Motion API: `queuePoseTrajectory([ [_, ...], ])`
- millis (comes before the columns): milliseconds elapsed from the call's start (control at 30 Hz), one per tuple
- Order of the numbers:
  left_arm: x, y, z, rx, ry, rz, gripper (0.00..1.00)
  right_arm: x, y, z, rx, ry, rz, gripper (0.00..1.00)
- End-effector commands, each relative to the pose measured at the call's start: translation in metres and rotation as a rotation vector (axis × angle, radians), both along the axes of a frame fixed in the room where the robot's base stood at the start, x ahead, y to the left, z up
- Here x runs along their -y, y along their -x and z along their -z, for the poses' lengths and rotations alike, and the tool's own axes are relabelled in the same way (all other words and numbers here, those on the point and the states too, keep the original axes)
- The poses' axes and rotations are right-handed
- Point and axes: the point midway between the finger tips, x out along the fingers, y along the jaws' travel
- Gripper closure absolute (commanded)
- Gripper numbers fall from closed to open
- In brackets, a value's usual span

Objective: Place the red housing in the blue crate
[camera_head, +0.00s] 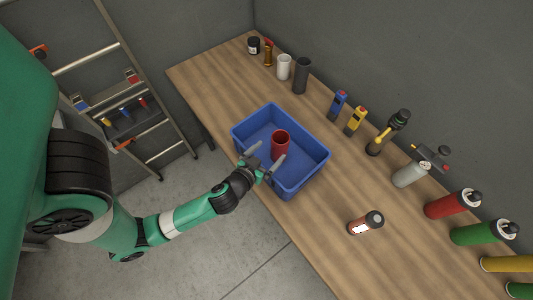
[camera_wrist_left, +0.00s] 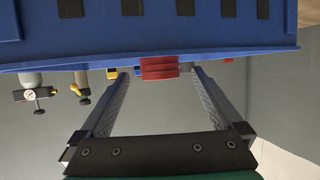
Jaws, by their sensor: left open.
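The blue crate (camera_head: 308,176) stands on the wooden table near its front edge. The red housing (camera_head: 281,142) is a short, open-topped cylinder, upright inside the crate; whether its base rests fully on the floor is hard to tell. My left gripper (camera_head: 265,158) is open at the crate's near left side, with its fingers apart and pointing toward the housing. In the left wrist view, the housing (camera_wrist_left: 159,68) shows between the spread fingers (camera_wrist_left: 160,85), beyond the crate's rim (camera_wrist_left: 230,53), with a gap on each side. My right gripper is not in view.
A ladder (camera_head: 125,95) leans at the left.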

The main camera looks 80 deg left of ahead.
Motion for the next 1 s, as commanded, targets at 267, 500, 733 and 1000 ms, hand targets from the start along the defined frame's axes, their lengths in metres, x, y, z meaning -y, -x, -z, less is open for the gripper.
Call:
queuePoseTrajectory([
  [267,0.009,0.01,-0.007,0.003,0.0,-0.001,0.0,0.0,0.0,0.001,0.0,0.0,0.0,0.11],
  [500,0.009,0.01,-0.007,0.003,-0.001,-0.001,0.0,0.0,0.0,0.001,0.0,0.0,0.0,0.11],
  [733,0.019,-0.056,-0.068,0.148,-0.005,0.074,0.0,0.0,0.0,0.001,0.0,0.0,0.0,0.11],
  [1000,0.092,-0.178,-0.336,0.643,-0.105,0.395,0.0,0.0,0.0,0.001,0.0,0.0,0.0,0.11],
])
